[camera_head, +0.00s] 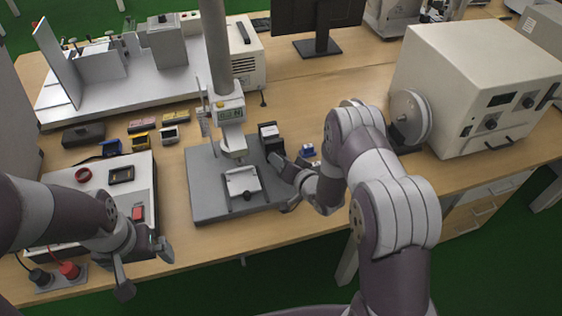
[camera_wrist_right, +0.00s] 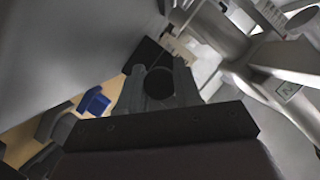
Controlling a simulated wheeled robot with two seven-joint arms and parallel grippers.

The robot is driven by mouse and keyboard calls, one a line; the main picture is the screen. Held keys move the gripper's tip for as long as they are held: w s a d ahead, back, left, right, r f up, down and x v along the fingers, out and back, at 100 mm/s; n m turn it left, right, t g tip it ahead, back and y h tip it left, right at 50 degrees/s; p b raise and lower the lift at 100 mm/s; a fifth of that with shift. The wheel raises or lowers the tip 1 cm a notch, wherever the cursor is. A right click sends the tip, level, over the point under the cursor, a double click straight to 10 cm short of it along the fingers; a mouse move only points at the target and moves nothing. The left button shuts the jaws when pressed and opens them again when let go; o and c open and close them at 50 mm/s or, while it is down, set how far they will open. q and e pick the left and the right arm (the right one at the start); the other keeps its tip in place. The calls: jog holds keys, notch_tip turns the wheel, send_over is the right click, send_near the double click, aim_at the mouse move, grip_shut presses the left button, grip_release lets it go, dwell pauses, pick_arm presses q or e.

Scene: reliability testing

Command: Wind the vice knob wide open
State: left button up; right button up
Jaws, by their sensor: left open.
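The small light-grey vice (camera_head: 242,183) sits on the dark grey base of the test stand, below its column, in the head view. My right gripper (camera_head: 280,182) is just right of the vice, low over the base's right edge. In the right wrist view, a dark round part (camera_wrist_right: 159,83), which looks like the vice knob, shows between the fingers of my right gripper (camera_wrist_right: 160,88). I cannot tell whether the fingers touch it. My left gripper (camera_head: 145,268) is open and empty, near the table's front left edge.
The test stand's base (camera_head: 205,190) surrounds the vice, and its column (camera_head: 215,50) rises behind. A panel box (camera_head: 140,180) with red and black plugs is on the left. A large white chamber (camera_head: 470,85) stands at the right. A blue part (camera_wrist_right: 95,101) shows in the wrist view.

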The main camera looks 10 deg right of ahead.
jog(key=shift+n, duration=0.3)
jog(key=shift+n+h, duration=0.4)
jog(key=shift+n+g+h, duration=0.3)
jog(key=shift+n+h, duration=0.4)
jog(key=shift+n, duration=0.2)
jog(key=shift+n+h, duration=0.8)
jog(key=shift+n, duration=0.3)
jog(key=shift+n+h+b, duration=0.55)
jog(key=shift+n+h, duration=0.15)
jog(key=shift+n, duration=0.2)
jog(key=shift+r, duration=0.1)
jog(key=o, duration=1)
jog(key=shift+o, duration=0.2)
